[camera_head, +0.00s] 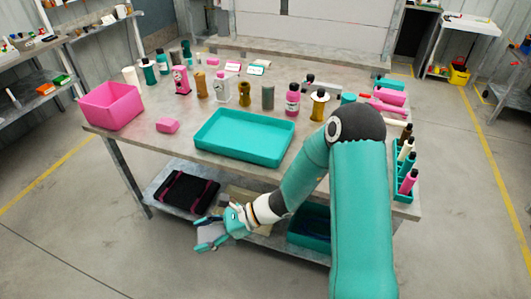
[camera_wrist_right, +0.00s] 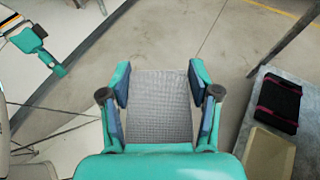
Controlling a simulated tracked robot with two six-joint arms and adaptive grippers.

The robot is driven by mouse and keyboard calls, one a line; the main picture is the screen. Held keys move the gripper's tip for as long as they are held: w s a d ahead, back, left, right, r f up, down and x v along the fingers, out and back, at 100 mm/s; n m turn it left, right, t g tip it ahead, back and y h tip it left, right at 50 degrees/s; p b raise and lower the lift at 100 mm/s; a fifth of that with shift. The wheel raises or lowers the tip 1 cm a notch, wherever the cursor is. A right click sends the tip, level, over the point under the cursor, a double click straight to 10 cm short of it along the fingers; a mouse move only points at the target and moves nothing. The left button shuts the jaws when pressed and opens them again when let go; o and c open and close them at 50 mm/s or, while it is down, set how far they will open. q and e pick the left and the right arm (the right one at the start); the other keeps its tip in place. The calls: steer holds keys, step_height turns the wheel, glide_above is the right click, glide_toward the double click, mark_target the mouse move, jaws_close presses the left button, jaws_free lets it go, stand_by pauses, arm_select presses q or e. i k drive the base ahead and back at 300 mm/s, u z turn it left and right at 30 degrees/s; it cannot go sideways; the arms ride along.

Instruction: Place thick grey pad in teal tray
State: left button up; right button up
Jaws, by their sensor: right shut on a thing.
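The thick grey pad (camera_head: 210,231) is held by my right gripper (camera_head: 207,234), in front of the table's front edge and below its top. In the right wrist view, the pad (camera_wrist_right: 160,105) is a flat grey textured piece between the two fingers of my right gripper (camera_wrist_right: 160,85), which is shut on it. The teal tray (camera_head: 245,153) lies on the table's front middle, empty, up and to the right of the gripper. My left gripper (camera_wrist_right: 40,45) appears to show at the upper left of the wrist view; its jaws are unclear. It is out of the head view.
A pink bin (camera_head: 111,106) and a pink block (camera_head: 167,125) stand left of the tray. Several bottles line the table behind it. A teal rack (camera_head: 404,170) is at the right. The lower shelf holds a black folded cloth (camera_head: 186,191) and a teal bin (camera_head: 308,228).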

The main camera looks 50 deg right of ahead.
mark_target(246, 138)
steer(key=k, duration=0.9)
steer(key=z, duration=0.55)
steer(key=i, duration=1)
